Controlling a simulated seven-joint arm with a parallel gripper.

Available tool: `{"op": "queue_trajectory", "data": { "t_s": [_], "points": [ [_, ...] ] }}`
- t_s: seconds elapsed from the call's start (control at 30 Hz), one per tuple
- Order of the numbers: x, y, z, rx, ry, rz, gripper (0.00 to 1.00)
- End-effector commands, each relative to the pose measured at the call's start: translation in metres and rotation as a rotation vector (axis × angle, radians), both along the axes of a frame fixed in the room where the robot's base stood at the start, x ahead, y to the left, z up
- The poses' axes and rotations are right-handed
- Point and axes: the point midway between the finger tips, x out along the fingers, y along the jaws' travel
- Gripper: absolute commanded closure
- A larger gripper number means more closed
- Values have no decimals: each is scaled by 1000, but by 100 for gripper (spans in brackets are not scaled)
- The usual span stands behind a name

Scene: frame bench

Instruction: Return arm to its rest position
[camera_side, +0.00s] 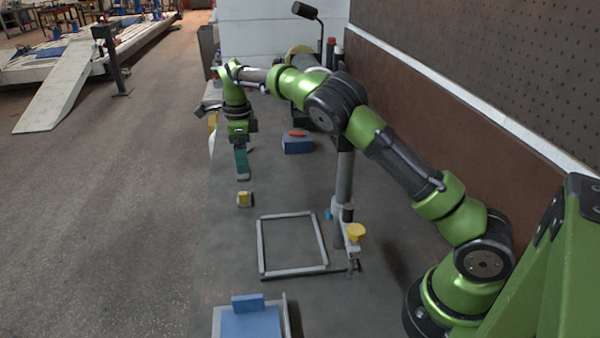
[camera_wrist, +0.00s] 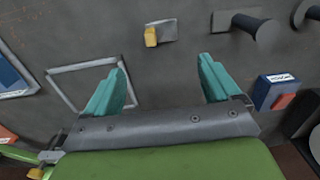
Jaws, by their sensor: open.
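My gripper (camera_side: 242,163) hangs above the far part of the bench, fingers pointing down. In the wrist view its two teal fingers (camera_wrist: 165,85) are spread wide with nothing between them. In the side view my arm reaches from its base at the lower right, raised over the bench. A square metal frame (camera_side: 262,245) lies flat on the bench, nearer the camera than my gripper, and shows in the wrist view (camera_wrist: 68,94) behind the left finger. A small yellow and grey block (camera_side: 245,199) lies between the frame and my gripper; it also shows in the wrist view (camera_wrist: 151,36).
A blue box with a red top (camera_side: 297,144) stands right of my gripper. A dark post (camera_side: 344,180) with a yellow knob (camera_side: 356,232) beside it rises right of the frame. A blue-filled tray (camera_side: 285,318) lies at the near edge. A pegboard wall (camera_side: 490,60) bounds the right.

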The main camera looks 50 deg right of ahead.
Motion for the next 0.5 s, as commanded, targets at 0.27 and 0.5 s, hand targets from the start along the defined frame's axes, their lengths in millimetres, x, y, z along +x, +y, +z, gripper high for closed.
{"op": "queue_trajectory", "data": {
  "t_s": [0.27, 0.5],
  "points": [
    [-48, 40, 81, 203, -138, 391, 10],
    [-132, 104, 155, 264, -341, 955, 10]
  ]
}}
